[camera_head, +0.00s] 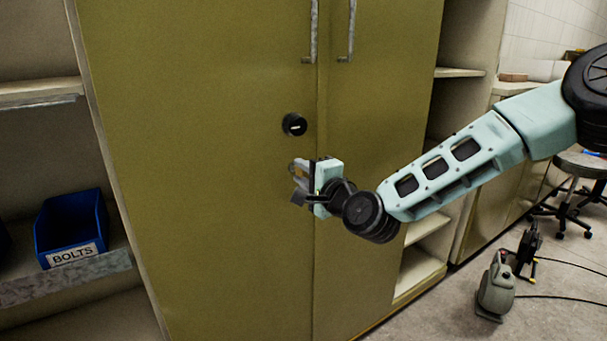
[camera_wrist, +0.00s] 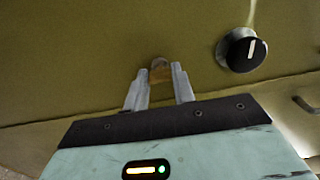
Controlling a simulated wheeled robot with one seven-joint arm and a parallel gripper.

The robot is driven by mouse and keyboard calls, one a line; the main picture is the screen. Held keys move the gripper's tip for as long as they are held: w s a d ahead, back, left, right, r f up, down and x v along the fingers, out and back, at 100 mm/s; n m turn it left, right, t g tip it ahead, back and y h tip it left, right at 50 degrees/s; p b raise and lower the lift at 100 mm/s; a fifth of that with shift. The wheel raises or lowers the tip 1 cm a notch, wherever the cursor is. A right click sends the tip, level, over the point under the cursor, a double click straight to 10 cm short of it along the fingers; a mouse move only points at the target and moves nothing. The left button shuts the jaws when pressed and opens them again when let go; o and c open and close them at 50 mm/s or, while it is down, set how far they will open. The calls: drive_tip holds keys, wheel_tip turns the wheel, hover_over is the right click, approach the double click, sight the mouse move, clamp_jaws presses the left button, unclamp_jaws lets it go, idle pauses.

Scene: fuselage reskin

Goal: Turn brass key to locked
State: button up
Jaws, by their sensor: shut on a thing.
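The brass key (camera_wrist: 160,72) shows as a small tan-brown piece between my fingertips in the wrist view, against the olive cabinet door. In the head view my gripper (camera_head: 297,180) is at the left door, just below the round black knob, and it covers most of the key. In the wrist view my gripper (camera_wrist: 160,80) is shut on the key, with one finger on each side. The lock behind the key is hidden, so I cannot tell which way the key is turned.
The black knob (camera_head: 294,125) with a white mark sits just above my gripper. Two long metal handles (camera_head: 312,30) (camera_head: 347,30) hang higher on the doors. A blue bin (camera_head: 66,222) labelled BOLTS stands on the left shelf. A grey-green machine (camera_head: 497,287) and cables lie on the floor at right.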

drive_tip(key=o, duration=1)
drive_tip(key=shift+d, duration=0.1)
drive_tip(key=shift+b+v, duration=0.8)
drive_tip(key=shift+v, duration=7.85)
